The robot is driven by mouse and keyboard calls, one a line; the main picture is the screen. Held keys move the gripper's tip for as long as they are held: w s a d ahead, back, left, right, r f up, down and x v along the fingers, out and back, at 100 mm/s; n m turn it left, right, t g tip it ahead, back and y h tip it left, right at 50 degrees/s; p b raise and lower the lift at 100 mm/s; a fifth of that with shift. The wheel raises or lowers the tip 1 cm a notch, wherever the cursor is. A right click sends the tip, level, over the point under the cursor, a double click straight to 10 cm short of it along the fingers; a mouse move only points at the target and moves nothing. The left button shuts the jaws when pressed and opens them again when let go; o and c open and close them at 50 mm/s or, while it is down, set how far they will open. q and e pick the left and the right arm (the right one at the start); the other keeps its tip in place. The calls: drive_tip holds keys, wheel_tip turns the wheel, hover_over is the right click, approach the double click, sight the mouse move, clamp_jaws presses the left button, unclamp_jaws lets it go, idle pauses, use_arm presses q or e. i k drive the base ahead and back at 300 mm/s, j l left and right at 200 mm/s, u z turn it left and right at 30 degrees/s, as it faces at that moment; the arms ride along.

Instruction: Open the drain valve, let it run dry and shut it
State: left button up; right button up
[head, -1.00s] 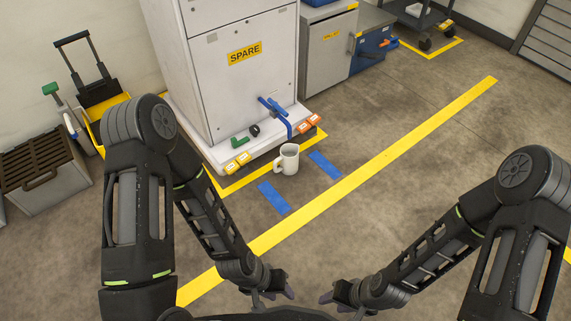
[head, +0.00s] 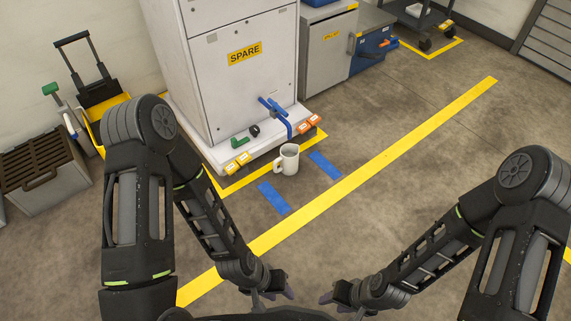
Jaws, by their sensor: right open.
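The blue drain valve (head: 271,105) sticks out low on the front of the white cabinet marked SPARE (head: 243,80). Its lever slants across the fitting; I cannot tell whether it is open. A blue hose (head: 288,127) hangs from it over the base edge, above a white mug (head: 290,163).
A green item (head: 240,142), a black knob (head: 254,130), yellow tags (head: 238,163) and orange tags (head: 309,122) are on the white base. Blue tape strips (head: 274,198) flank the floor before the mug. A grey cabinet (head: 327,55) stands right. The floor between is clear.

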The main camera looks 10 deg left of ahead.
sight(276, 108)
drive_tip(key=i+z, duration=0.25)
drive_tip(key=i, duration=1.65)
